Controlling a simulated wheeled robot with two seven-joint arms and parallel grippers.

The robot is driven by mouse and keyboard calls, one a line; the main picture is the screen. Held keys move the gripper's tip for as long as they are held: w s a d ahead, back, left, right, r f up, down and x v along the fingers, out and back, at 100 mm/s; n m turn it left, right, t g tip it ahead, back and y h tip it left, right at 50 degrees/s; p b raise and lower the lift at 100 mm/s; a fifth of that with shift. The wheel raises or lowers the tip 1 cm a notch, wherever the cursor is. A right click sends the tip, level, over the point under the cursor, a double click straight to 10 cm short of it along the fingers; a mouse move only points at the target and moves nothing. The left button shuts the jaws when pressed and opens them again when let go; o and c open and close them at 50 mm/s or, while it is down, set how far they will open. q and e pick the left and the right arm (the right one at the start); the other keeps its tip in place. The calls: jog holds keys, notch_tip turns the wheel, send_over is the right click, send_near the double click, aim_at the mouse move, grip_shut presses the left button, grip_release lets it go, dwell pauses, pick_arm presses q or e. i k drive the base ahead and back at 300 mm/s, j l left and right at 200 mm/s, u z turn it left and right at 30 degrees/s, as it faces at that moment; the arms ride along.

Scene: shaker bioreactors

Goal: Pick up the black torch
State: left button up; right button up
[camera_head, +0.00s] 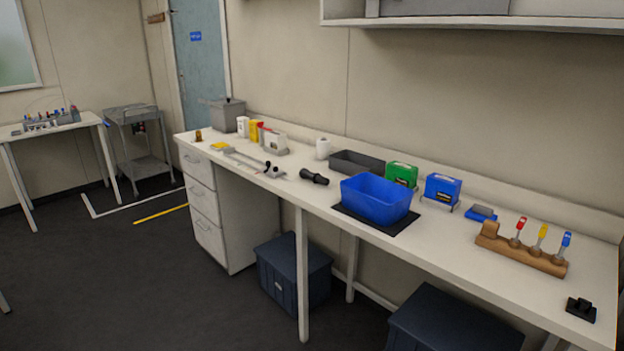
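The black torch (314,177) lies on its side on the long white bench (452,262), near the bench's front edge. It is just left of the blue bin and right of a small grey and black tool. Nothing covers it. Neither of my grippers shows in the head view.
The blue bin (376,199) stands on a black mat (345,217) right of the torch. Dark blue crates (293,272) sit under the bench. The floor (120,265) in front is clear.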

aim_at(304, 173)
jog(key=z, duration=0.35)
jog(key=i+j+z, duration=0.35)
jog(key=j+z, duration=0.2)
jog(key=i+j+z, duration=0.1)
jog(key=j+z, duration=0.15)
jog(key=j, duration=0.2)
